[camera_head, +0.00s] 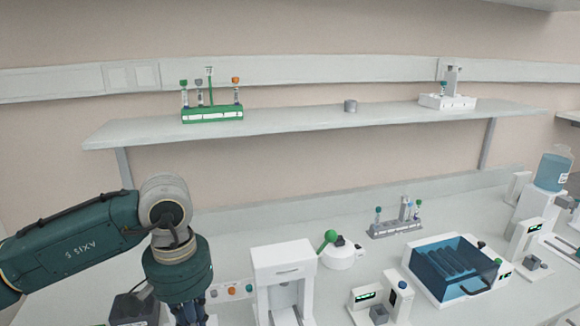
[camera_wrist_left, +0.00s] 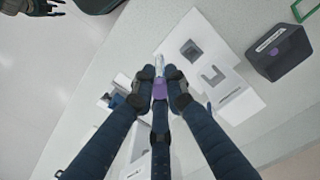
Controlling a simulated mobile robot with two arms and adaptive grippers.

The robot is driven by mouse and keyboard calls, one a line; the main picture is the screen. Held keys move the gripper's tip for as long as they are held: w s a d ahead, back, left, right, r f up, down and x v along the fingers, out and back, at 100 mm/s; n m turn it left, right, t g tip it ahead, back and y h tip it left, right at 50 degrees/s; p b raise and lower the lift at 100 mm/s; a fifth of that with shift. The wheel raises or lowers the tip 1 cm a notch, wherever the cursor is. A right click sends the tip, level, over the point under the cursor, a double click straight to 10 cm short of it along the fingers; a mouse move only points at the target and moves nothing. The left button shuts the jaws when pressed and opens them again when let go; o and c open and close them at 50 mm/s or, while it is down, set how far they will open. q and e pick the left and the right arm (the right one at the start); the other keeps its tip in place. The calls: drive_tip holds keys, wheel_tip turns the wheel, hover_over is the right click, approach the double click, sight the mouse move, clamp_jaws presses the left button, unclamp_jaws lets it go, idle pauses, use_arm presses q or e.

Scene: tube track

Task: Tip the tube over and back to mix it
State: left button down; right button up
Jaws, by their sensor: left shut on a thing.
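My left gripper (camera_wrist_left: 164,84) is shut on a tube (camera_wrist_left: 159,66) with a purple cap (camera_wrist_left: 159,90) in the left wrist view. The cap sits between the fingertips and the clear tube body points away from the palm. In the head view my left gripper (camera_head: 190,315) hangs down at the bottom edge, cut off, and the tube is hidden there. What looks like my right gripper (camera_wrist_left: 42,8) shows small and cut off at the top left of the left wrist view; the head view does not show it.
A white device (camera_wrist_left: 215,70) lies beyond the held tube, with a dark box (camera_wrist_left: 278,52) to its right. In the head view a white instrument (camera_head: 283,270) stands right of my left arm. A green tube rack (camera_head: 212,115) stands on the shelf; a blue-lidded bath (camera_head: 450,265) is at right.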

use_arm(q)
drive_tip(key=s+f+b, duration=0.1)
drive_tip(key=s+f, duration=0.4)
drive_tip(key=s, duration=0.4)
drive_tip(key=w+r, duration=0.5)
drive_tip(key=shift+p, duration=0.3)
drive_tip(key=shift+a+r, duration=0.1)
drive_tip(key=s+f, duration=0.5)
drive_tip(key=w+r, duration=0.5)
idle(0.4)
drive_tip(key=shift+f, duration=0.1)
idle(1.0)
